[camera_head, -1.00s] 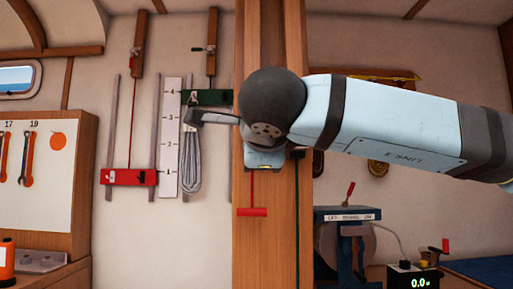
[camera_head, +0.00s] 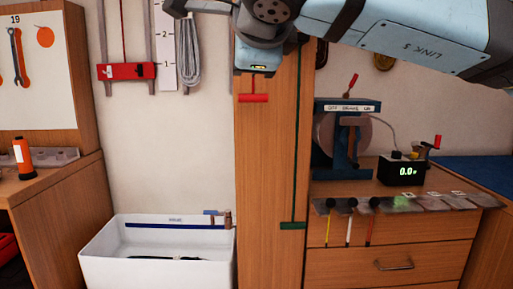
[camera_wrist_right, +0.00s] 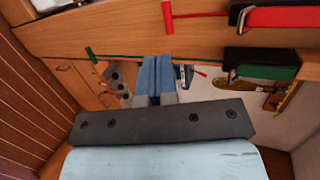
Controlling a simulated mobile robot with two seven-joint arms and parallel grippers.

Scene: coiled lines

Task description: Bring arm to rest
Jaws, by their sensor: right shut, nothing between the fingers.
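My right arm (camera_head: 420,40) comes in from the upper right of the head view, with its wrist in front of the wooden post. In the right wrist view my right gripper (camera_wrist_right: 154,62) has its blue fingers together, with nothing between them. The fingers point toward the wooden furniture and wall, apart from the red and green pulls. My left arm and gripper are not in view.
The wooden post (camera_head: 268,190) stands behind the wrist. A grey rope coil (camera_head: 188,60) hangs on the wall. A blue machine (camera_head: 330,165) and a digital readout box (camera_head: 401,172) stand on the right-hand counter.

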